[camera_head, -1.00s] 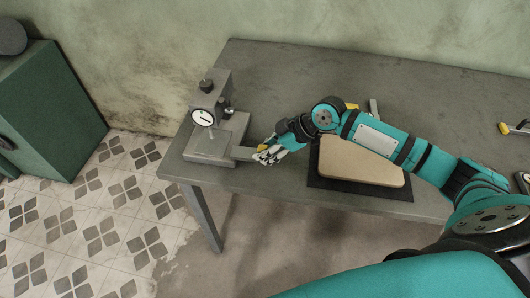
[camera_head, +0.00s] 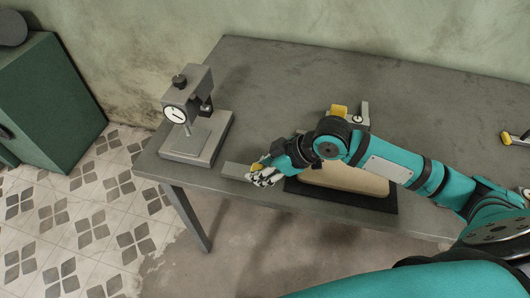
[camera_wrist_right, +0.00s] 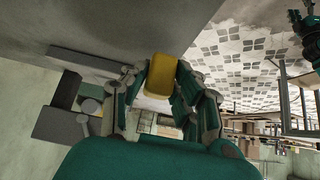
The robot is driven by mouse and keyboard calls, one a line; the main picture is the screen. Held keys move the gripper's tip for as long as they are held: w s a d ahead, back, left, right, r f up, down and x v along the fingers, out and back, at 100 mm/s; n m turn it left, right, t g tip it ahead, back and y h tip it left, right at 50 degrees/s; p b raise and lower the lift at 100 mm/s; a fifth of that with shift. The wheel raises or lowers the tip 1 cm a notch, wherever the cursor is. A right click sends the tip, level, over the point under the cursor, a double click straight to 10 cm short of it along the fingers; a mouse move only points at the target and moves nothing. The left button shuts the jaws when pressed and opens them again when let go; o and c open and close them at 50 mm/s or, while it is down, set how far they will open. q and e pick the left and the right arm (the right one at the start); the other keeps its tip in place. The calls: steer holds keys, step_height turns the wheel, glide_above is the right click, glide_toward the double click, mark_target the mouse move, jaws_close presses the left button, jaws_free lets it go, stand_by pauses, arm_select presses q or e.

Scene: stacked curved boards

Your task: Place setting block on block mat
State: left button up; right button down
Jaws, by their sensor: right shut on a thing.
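I cannot tell whether the bar touches the table. A dark mat (camera_head: 375,203) lies under a beige board (camera_head: 345,178), to the right of the gripper and partly behind my arm. I cannot tell whether it is the block mat.
A dial gauge stand (camera_head: 190,125) stands at the table's left end. A grey piece with a yellow part (camera_head: 340,110) lies behind my right arm, and another yellow-tipped piece (camera_head: 506,139) lies at the right. The table's back middle (camera_head: 290,85) is clear.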

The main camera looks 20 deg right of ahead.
steer(key=w+d, duration=0.1)
steer(key=w, duration=0.1)
steer(key=w+d, duration=0.1)
steer(key=w, duration=0.1)
steer(key=w+d+p, duration=0.1)
steer(key=w, duration=0.1)
steer(key=shift+w+d+f, duration=0.3)
steer(key=shift+d, duration=0.1)
steer(key=shift+w+d, duration=0.1)
steer(key=shift+w, duration=0.1)
steer(key=shift+f, duration=0.25)
step_height(320, 180, down, 3)
steer(key=shift+d+r+p, duration=0.1)
steer(key=shift+p, duration=0.45)
arm_select(q)
steer(key=shift+d+r, duration=0.3)
steer(key=shift+r, duration=0.3)
steer(key=shift+d+r, duration=0.25)
steer(key=shift+r, duration=0.3)
arm_select(e)
steer(key=shift+f, duration=0.2)
steer(key=shift+f, duration=0.15)
arm_select(q)
steer(key=shift+f, duration=0.15)
arm_select(e)
steer(key=shift+f, duration=0.1)
